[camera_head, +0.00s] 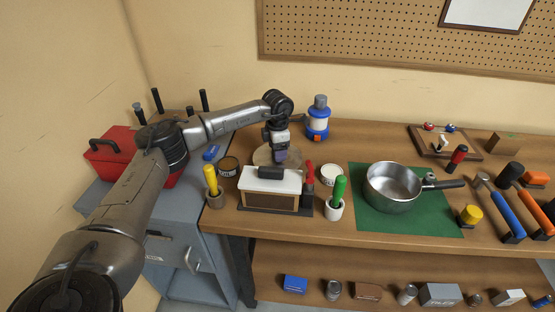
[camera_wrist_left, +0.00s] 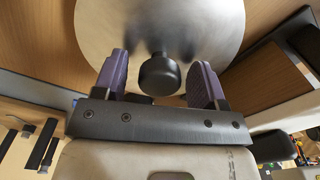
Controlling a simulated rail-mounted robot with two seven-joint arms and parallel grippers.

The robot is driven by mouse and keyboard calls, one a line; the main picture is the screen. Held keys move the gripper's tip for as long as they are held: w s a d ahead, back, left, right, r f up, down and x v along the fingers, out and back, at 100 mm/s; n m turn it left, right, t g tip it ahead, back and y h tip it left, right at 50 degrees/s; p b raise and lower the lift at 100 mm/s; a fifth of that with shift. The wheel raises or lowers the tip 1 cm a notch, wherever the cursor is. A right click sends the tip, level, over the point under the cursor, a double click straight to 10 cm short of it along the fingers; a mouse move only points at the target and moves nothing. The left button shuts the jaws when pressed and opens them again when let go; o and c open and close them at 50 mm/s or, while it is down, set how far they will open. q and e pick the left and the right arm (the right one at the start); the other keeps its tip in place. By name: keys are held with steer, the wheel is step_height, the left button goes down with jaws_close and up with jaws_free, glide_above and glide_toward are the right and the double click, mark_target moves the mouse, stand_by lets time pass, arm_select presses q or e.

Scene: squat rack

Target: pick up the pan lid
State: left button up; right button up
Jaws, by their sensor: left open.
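The pan lid (camera_wrist_left: 155,22) is a round, brushed-metal disc with a black knob (camera_wrist_left: 160,75) in the left wrist view. In the head view the lid (camera_head: 262,156) lies toward the back of the workbench, behind a white-topped box, partly hidden by my left gripper (camera_head: 281,157). My left gripper (camera_wrist_left: 159,78) is open, with its purple fingers on either side of the knob and a visible gap on both sides. The steel pan (camera_head: 393,187) stands on a green mat (camera_head: 365,222) to the right. My right gripper is not in view.
The white-topped box (camera_head: 270,182) stands just in front of the lid. A dark can (camera_head: 229,167), a white tub (camera_head: 330,174), a blue-and-white bottle (camera_head: 317,122) and cups with yellow (camera_head: 212,182) and green (camera_head: 339,191) handles crowd around. A pegboard (camera_head: 400,45) hangs behind.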

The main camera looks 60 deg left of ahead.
arm_select(q)
steer(key=c, duration=1.1)
steer(key=shift+o, duration=0.2)
steer(key=shift+r, duration=0.15)
